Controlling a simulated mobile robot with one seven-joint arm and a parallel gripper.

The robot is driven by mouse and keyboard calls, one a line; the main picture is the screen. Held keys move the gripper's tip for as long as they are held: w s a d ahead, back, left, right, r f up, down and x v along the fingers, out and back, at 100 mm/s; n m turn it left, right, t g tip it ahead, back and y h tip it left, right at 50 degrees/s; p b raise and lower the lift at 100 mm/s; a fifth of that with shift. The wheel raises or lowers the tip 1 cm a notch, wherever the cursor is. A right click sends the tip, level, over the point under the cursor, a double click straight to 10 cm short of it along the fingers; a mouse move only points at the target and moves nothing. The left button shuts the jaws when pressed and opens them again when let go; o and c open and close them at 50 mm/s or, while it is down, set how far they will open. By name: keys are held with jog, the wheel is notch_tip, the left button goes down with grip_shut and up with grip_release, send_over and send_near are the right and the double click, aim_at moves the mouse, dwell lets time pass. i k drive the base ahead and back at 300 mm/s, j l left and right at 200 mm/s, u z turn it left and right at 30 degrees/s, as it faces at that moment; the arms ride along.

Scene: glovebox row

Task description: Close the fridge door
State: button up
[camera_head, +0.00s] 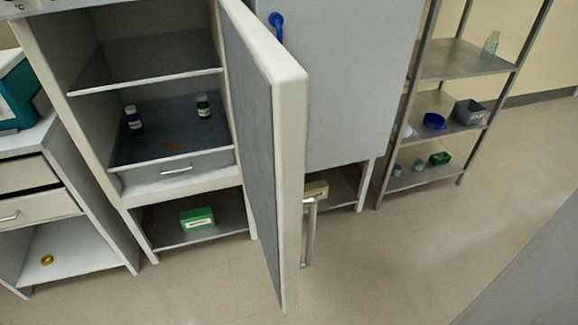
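The fridge (82,120) stands at the left with its front open, showing shelves and a drawer inside. Its door (291,160) is swung wide open and points out toward me, hinged on the right side of the fridge. A metal bar handle (310,232) is on the door's outer, right-hand face, near its lower part. The outer face is mostly hidden from this angle. My gripper is not in view, and nothing is seen touching the door.
Two small bottles (204,106) stand on a fridge shelf. A green box (197,219) lies on the level below. A grey cabinet (350,80) stands behind the door, and a metal rack (456,62) is at the right. Floor (400,265) is clear in front.

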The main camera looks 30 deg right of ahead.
aim_at(269, 89)
jog(key=k+l, duration=0.1)
jog(key=l, duration=0.65)
jog(key=k+l, duration=0.1)
jog(key=l, duration=0.7)
jog(key=k+l+z, duration=0.15)
jog(key=k+z, duration=0.25)
jog(key=k, duration=0.2)
